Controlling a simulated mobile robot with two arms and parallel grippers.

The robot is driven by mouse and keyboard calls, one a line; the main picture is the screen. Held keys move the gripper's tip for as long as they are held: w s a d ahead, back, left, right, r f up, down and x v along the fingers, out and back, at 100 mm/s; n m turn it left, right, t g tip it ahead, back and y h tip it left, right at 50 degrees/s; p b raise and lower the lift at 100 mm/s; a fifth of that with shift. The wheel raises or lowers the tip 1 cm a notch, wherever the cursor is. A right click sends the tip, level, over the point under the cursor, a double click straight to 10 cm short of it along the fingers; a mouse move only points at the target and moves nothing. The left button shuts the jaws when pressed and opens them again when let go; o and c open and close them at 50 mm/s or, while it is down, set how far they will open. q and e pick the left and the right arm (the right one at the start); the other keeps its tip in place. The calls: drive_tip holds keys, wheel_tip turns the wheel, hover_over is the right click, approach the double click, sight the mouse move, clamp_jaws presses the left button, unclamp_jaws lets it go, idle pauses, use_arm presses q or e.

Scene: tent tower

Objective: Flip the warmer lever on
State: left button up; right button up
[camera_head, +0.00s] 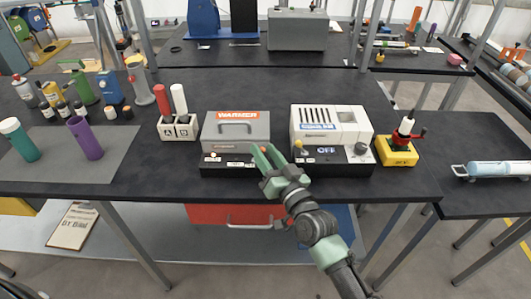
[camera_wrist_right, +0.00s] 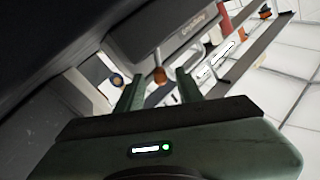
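The warmer (camera_head: 222,131) is a grey box with an orange WARMER label and a handle, on a black base at the middle of the table. My right gripper (camera_head: 268,153) is at the right end of that base, fingers apart, hiding that part. In the right wrist view, a lever with an orange-brown ball knob (camera_wrist_right: 159,75) and pale stem shows between the two green fingers of my right gripper (camera_wrist_right: 157,83), which look apart from it. I take it for the warmer lever; its on or off position cannot be told. My left gripper is not in view.
Right of the warmer stands a white unit (camera_head: 345,128) with an OFF display and a yellow-orange knob (camera_head: 298,144) close to my gripper. A yellow block with a red-topped device (camera_head: 397,155) is further right. White holders A and B (camera_head: 178,130) stand left.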

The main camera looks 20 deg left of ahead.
drive_tip(key=shift+s+d+f, duration=0.15)
drive_tip(key=shift+s+d, duration=0.2)
drive_tip(key=v, duration=0.7)
drive_tip(key=shift+b, duration=0.3)
